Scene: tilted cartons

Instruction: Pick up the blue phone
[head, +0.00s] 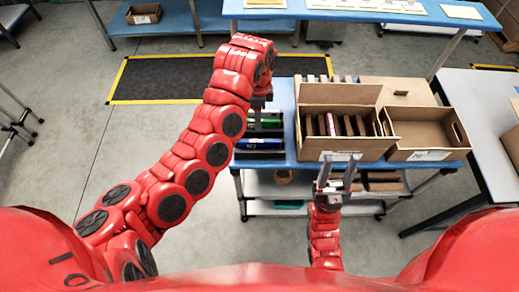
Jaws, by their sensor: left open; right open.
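A blue phone (260,143) lies at the left end of the blue-topped cart, in or on a dark holder, near the front edge. A green item (266,122) sits just behind it. My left gripper (262,99) hangs above and behind the blue phone, partly hidden by its own arm; it is open and apart from the phone. My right gripper (338,172) is open and empty, fingers pointing up, in front of the cardboard carton.
A carton (340,92) holds several upright brown items and a pink one (330,124). An empty-looking open carton (427,154) stands to its right. A blue table (370,17) is behind. A shelf (285,189) is below the cart top.

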